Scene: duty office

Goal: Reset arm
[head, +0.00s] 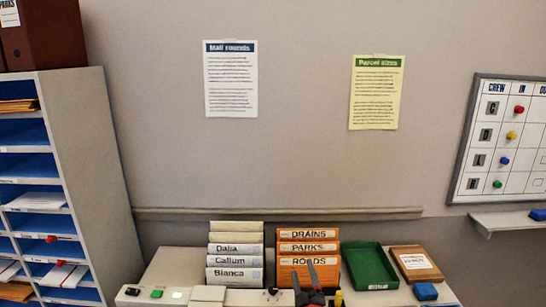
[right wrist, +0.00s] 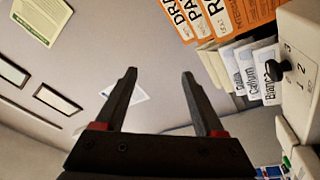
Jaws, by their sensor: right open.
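My right gripper (head: 305,270) shows at the bottom middle of the head view, in front of the orange folders. In the right wrist view its two dark fingers (right wrist: 158,76) stand well apart with nothing between them, only wall and a white paper behind. The gripper is open and empty. The rest of my right arm is mostly out of the picture. My left arm and gripper do not show.
Orange folders (head: 308,235), white name folders (head: 235,275), a green tray (head: 368,268) and a brown box (head: 414,262) crowd the desk. A control box with buttons (head: 157,294) stands at the front. Blue pigeonholes (head: 35,165) rise at left.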

